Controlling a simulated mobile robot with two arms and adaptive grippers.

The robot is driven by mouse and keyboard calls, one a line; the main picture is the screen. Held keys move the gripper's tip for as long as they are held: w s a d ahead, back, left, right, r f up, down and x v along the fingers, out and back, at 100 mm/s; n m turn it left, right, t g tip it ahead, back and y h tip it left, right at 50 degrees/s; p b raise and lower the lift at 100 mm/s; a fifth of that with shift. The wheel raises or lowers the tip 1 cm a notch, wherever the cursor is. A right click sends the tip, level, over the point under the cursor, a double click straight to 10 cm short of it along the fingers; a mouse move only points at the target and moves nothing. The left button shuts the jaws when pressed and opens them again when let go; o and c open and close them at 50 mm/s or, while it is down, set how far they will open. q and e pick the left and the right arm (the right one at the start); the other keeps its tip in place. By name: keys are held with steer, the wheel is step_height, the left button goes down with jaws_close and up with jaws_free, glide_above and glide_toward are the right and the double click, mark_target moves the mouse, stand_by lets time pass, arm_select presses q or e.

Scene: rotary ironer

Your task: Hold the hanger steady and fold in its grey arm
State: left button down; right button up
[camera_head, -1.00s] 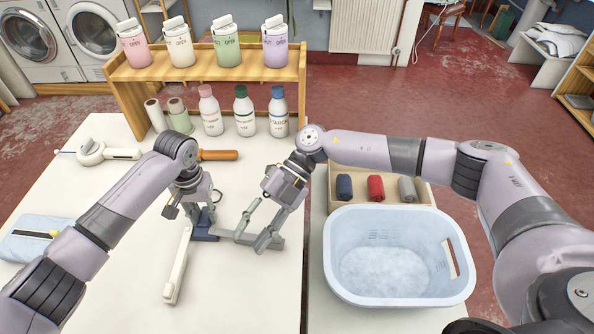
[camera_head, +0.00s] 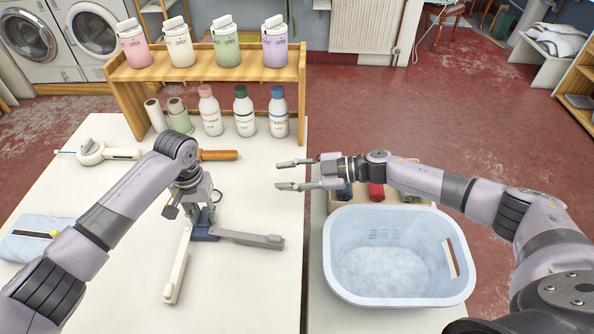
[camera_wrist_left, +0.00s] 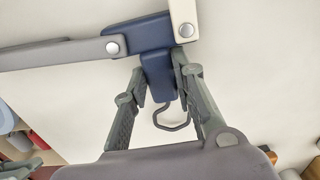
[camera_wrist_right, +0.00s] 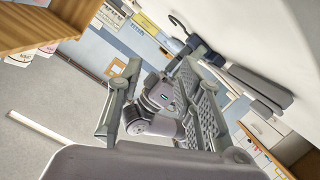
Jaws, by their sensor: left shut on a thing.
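The hanger has a dark blue middle piece (camera_head: 205,233), a white arm (camera_head: 178,266) pointing to the front and a grey arm (camera_head: 250,239) pointing right. Both arms are spread out, low over the white table. My left gripper (camera_head: 203,214) is shut on the blue middle piece. The grey arm also shows in the right wrist view (camera_wrist_right: 258,88).
A light blue basket (camera_head: 398,290) stands on the right, with a wooden tray (camera_head: 408,196) of rolls behind it. Several bottles (camera_head: 244,113) and a wooden rack (camera_head: 210,70) stand at the back. A blue pouch (camera_head: 38,238) lies on the left. The table's front is clear.

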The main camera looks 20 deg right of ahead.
steer(key=shift+w+d+f+m+t+h, duration=0.2)
steer(key=shift+w+d+m+t, duration=0.15)
steer(key=shift+d, duration=0.35)
steer(key=shift+w+d+f+m+t+h, duration=0.1)
steer(key=shift+w+d+f+m+t, duration=0.15)
steer(key=shift+d+m+t, duration=0.35)
steer(key=shift+d, duration=0.1)
